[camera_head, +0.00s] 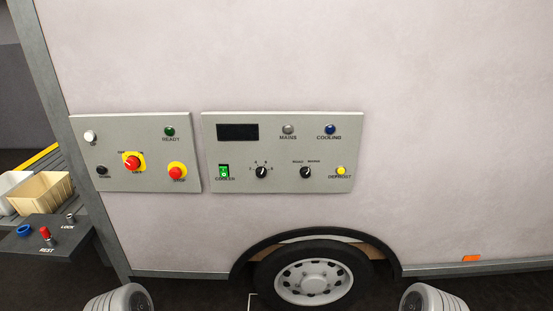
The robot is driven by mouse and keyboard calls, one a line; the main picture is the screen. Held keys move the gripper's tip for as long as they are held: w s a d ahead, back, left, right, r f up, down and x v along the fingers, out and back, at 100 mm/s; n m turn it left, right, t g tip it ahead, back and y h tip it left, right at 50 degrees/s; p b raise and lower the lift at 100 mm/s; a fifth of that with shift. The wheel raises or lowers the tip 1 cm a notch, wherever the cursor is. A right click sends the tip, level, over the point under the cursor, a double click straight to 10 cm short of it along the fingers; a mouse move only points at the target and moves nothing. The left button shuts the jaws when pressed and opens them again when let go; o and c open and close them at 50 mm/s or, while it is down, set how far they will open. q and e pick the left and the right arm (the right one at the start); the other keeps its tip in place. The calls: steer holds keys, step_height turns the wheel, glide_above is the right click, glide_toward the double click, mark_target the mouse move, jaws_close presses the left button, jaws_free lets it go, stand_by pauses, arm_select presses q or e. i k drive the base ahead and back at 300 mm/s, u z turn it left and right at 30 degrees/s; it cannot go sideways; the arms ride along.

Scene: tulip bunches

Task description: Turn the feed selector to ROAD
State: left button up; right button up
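The feed selector (306,172) is a small black rotary knob low on the right-hand grey control panel (340,122). Two small labels sit above it, the left one apparently ROAD and the right one apparently MAINS. Its light pointer mark seems to lean up and to the right, but it is too small to be sure. Neither of my grippers is in view. Only rounded grey parts of my arms show at the bottom edge, left and right, well below the panel and apart from it.
Beside the selector are another black knob (261,172), a lit green cooler switch (224,171) and a yellow defrost button (341,170). A second panel (150,125) holds a red rotary switch (132,162) and red stop button (177,171). A wheel (313,281) sits below.

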mark_target(305, 172)
steer(key=u, duration=0.45)
steer(key=i, duration=1)
steer(key=z, duration=0.5)
